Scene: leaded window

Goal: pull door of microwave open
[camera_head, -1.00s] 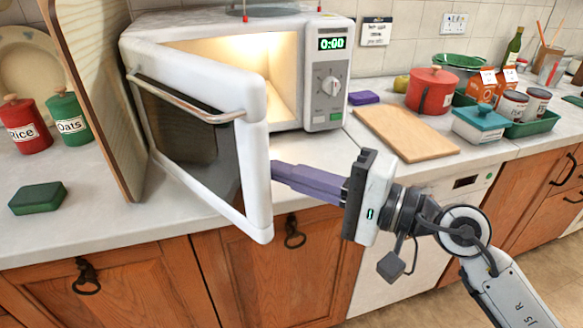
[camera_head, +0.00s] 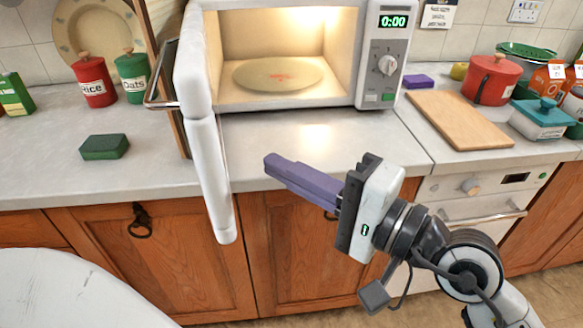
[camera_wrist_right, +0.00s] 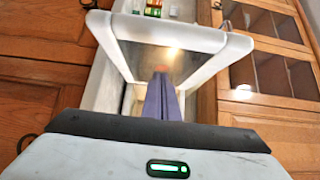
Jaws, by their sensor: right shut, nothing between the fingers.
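The white microwave (camera_head: 383,75) stands on the counter with its lit cavity showing and a turntable plate (camera_head: 280,74) inside. Its door (camera_head: 210,160) is swung wide open at the left, seen nearly edge-on, with the metal handle (camera_head: 160,85) on its far left side. In the right wrist view the door frame (camera_wrist_right: 170,32) shows ahead of the fingers. My right gripper (camera_head: 268,162) is shut and empty, its purple fingers pointing left, to the right of the door and apart from it in the head view. My left gripper is not in view.
A wooden cutting board (camera_head: 458,120) and a red pot (camera_head: 492,80) are on the counter at right. A green sponge (camera_head: 104,147), a Rice canister (camera_head: 93,82) and an Oats canister (camera_head: 133,78) are at left. The counter before the cavity is clear.

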